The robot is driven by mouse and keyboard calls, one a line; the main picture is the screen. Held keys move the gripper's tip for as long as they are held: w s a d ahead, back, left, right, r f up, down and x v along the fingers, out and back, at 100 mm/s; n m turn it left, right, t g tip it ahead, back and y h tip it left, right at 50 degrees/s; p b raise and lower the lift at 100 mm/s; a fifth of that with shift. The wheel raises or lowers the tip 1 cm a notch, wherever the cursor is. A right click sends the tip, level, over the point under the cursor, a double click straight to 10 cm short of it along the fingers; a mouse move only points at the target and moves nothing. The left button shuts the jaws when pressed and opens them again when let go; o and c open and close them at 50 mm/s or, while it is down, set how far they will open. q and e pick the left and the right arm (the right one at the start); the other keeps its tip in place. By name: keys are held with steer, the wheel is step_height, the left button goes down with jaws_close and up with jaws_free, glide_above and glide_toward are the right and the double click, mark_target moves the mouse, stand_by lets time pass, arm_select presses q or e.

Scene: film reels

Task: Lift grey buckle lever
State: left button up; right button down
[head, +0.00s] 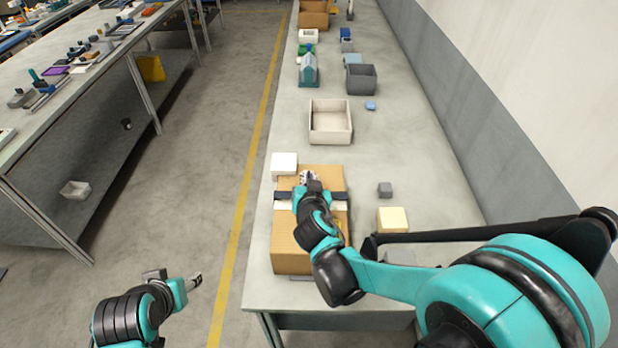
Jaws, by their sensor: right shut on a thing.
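A brown cardboard box (290,250) lies on the long grey table, with a dark strap (283,195) across it and a pale patch under the strap. My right gripper (309,177) reaches over the box from the right and is shut at the strap's middle. The grey buckle lever is hidden behind my gripper and wrist; the grip is at its place. My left gripper (196,282) hangs over the floor, left of the table and apart from everything; its fingers are too small to tell open from shut.
A white block (284,163) stands by the box's far left corner. A grey cube (385,189) and a cream box (392,219) lie to its right. An open cream bin (330,121) stands farther back. A grey wall bounds the right side.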

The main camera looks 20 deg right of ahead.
steer(key=shift+a+n+h, duration=0.15)
steer(key=shift+n+h, duration=0.25)
steer(key=c, duration=1.6)
jaws_free()
steer(key=v, duration=1.2)
steer(key=shift+r, duration=0.2)
